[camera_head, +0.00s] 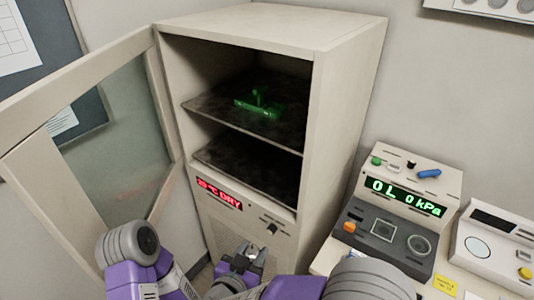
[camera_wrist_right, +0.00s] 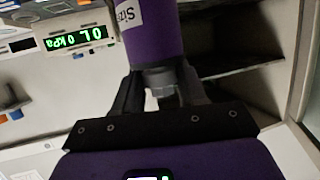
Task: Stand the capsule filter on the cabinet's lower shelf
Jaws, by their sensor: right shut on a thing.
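The cabinet (camera_head: 345,90) stands open, with its dark lower shelf (camera_head: 235,165) bare where it shows.
The glass cabinet door (camera_head: 110,150) is swung open to the left. A green object (camera_head: 258,104) sits on the upper shelf (camera_head: 210,104). A pressure device with a green display (camera_head: 405,196) and another instrument (camera_head: 495,245) stand on the right-hand bench.

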